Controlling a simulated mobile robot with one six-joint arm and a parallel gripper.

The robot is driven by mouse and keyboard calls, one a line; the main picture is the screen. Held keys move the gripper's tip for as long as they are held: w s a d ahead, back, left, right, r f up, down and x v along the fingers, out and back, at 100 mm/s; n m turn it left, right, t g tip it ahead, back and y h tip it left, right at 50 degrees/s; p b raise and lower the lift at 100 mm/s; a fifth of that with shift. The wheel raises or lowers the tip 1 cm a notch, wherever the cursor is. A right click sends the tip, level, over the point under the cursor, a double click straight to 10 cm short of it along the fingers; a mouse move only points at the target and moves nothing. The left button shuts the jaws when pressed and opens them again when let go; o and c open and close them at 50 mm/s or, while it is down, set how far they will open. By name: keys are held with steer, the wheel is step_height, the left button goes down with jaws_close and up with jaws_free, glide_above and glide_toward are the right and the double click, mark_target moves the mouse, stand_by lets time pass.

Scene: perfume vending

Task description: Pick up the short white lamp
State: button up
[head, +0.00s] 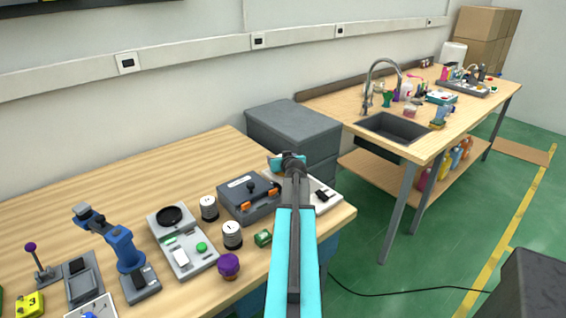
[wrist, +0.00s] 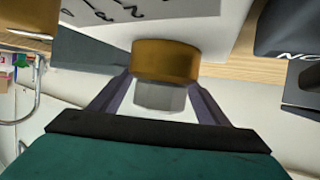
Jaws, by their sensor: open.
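In the wrist view, my gripper (wrist: 162,92) is open. Its two dark fingers stand either side of a short round piece with a gold-brown band (wrist: 166,60) and a grey end (wrist: 160,97). I cannot tell whether the fingers touch it, or whether it is part of the short white lamp. Behind it is a white panel (wrist: 105,14) with black writing. In the head view, my gripper (head: 288,162) is over the right end of the wooden table; its fingertips are too small to make out. I cannot clearly identify the short white lamp there.
A dark box with orange parts (head: 250,198) lies left of my arm. Two white-and-black cylinders (head: 209,208) (head: 232,236), a purple-topped jar (head: 228,266) and a blue device (head: 122,250) stand further left. Grey drawers (head: 292,125) stand behind. The table's back left (head: 110,185) is clear.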

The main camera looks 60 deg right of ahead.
stand_by(0.6)
steer(key=c, duration=1.1)
steer(key=shift+c, duration=0.2)
steer(key=shift+r, duration=0.15)
steer(key=shift+r+b, duration=0.4)
steer(key=shift+r, duration=0.95)
steer(key=shift+a+r, duration=0.1)
steer(key=shift+r, duration=0.2)
steer(key=s+a+b, duration=0.1)
steer(key=s+a, duration=0.3)
steer(key=a, duration=0.1)
steer(key=s+a+b, duration=0.1)
steer(key=s+a, duration=0.1)
steer(key=shift+s+a+r+b, duration=0.3)
steer(key=shift+s+a+r, duration=0.1)
steer(key=shift+b, duration=0.7)
steer(key=shift+f+b, duration=0.1)
steer(key=shift+b, duration=0.2)
